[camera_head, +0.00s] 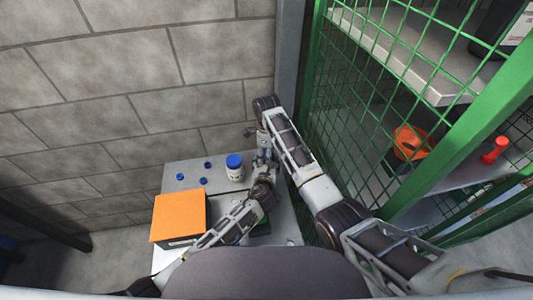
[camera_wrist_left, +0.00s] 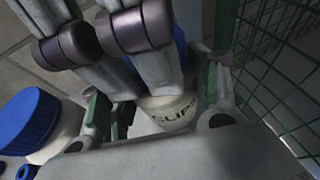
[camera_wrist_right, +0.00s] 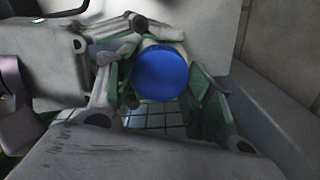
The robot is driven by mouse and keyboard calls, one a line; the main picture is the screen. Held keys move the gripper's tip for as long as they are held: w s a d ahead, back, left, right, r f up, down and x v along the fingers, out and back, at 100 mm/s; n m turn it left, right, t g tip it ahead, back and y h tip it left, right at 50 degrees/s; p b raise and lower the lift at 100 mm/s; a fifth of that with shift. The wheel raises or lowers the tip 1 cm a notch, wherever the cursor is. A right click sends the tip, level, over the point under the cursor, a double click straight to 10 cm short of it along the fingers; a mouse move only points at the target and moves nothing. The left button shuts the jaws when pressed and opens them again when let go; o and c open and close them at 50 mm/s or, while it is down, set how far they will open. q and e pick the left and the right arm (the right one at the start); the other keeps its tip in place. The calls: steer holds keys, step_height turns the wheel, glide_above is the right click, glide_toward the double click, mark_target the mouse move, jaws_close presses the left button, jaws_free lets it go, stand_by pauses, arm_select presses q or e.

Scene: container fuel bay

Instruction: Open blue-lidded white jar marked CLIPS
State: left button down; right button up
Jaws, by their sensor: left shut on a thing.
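The white jar marked CLIPS (camera_wrist_left: 170,114) stands between the fingers of my left gripper (camera_wrist_left: 158,112), which is shut on its body. Its blue lid (camera_wrist_right: 162,72) shows from above in the right wrist view. My right gripper (camera_wrist_right: 160,95) has its fingers on either side of the lid, spread apart, with a small gap seeming to remain. In the head view, my left gripper (camera_head: 264,176) and right gripper (camera_head: 265,150) meet closely and mostly hide this jar. A second blue-lidded white jar (camera_head: 235,168) stands just left of them; it also shows in the left wrist view (camera_wrist_left: 32,122).
Several small blue pieces (camera_head: 203,181) lie on the grey table (camera_head: 186,166), left of the second jar. An orange-topped box (camera_head: 179,216) is at the front left. A block wall (camera_head: 140,90) is behind; green mesh (camera_head: 345,110) stands close on the right.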

steer(key=shift+c, duration=0.4)
steer(key=shift+n, duration=1.7)
steer(key=o, duration=1.1)
steer(key=shift+r, duration=2.25)
